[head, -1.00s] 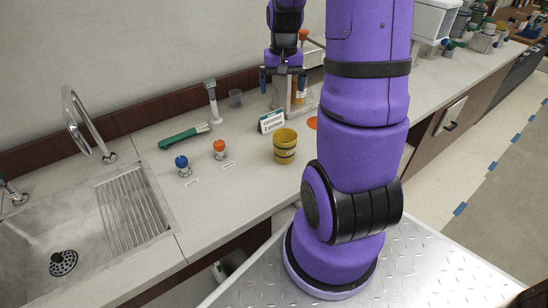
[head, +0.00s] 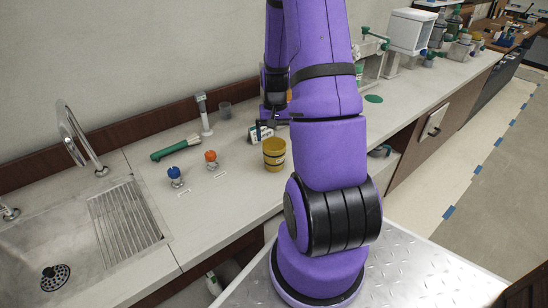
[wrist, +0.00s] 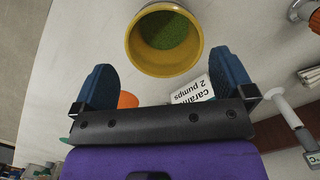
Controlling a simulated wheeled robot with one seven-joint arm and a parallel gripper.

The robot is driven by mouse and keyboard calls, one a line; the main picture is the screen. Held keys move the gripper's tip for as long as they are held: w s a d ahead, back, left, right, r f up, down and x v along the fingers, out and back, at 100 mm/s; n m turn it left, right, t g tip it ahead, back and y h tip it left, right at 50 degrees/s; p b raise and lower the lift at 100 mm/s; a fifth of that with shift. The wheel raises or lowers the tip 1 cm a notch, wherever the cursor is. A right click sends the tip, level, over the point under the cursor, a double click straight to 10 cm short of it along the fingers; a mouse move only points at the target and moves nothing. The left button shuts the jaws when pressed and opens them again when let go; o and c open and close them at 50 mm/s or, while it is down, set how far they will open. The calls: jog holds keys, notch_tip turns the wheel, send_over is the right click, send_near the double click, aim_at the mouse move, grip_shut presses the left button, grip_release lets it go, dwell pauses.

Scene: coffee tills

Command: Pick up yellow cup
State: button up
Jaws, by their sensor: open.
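The yellow cup (head: 274,157) stands upright on the counter in the head view. The wrist view looks into its round mouth (wrist: 165,40), which shows green inside. My gripper (head: 268,126) is behind and above the cup in the head view, partly hidden by my own arm. In the wrist view, my gripper (wrist: 164,72) has its two blue fingers wide apart and empty. The cup lies just beyond the fingertips there, roughly centred between them, and I see no contact.
An orange disc (wrist: 127,100) lies nearby. Blue-topped (head: 175,176) and orange-topped (head: 211,160) items stand left of the cup, with a green-handled tool (head: 175,148) behind them. The sink (head: 85,235) is farther left.

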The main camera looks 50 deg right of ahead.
aim_at(274, 147)
jog(key=f, duration=0.1)
jog(key=a+f, duration=0.1)
jog(key=f, duration=0.1)
jog(key=shift+s+a+f, duration=0.1)
jog(key=shift+s+f, duration=0.05)
jog(key=shift+f, duration=0.65)
jog(key=c, duration=1)
